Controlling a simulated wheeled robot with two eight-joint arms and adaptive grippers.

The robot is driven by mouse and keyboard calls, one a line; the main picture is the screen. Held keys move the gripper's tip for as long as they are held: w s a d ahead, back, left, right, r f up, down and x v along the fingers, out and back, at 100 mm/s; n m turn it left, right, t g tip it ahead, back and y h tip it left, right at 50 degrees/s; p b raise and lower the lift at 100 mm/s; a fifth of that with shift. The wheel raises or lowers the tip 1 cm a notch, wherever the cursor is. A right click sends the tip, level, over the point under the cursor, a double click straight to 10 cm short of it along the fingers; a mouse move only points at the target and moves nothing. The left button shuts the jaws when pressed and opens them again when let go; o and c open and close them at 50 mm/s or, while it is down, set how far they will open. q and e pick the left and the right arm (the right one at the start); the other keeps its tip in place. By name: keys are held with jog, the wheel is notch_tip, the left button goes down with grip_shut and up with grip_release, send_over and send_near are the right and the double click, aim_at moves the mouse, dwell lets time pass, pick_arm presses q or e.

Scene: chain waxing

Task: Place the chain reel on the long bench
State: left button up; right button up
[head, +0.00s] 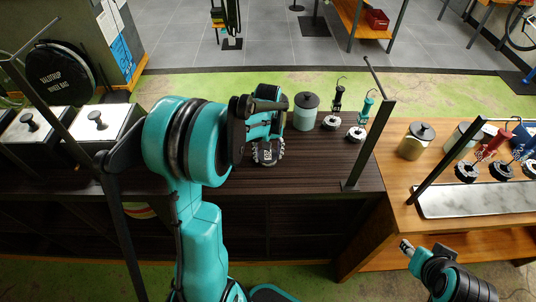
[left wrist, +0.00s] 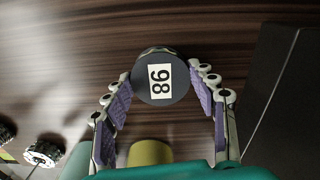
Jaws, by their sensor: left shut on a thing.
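The chain reel (head: 268,152), a dark round piece with a metallic rim and a white number label, is in my left gripper (head: 266,135). In the left wrist view the reel (left wrist: 161,80) sits between the two purple-padded fingers of the left gripper (left wrist: 162,92), which is shut on it. It is over the dark wood bench top (head: 325,178); I cannot tell whether it touches the wood. My left arm hides part of the bench. My right gripper (head: 406,247) is at the lower right, in front of the lighter wooden bench (head: 400,215), and its jaw state is unclear.
A dark upright post (head: 370,140) rises at the bench's right end. White lidded boxes (head: 100,125) are at left. A marble slab (head: 475,198) lies on the lighter bench.

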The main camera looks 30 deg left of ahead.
pick_arm(q)
jog(key=o, duration=1.1)
jog(key=shift+f, duration=0.15)
jog(key=o, duration=0.4)
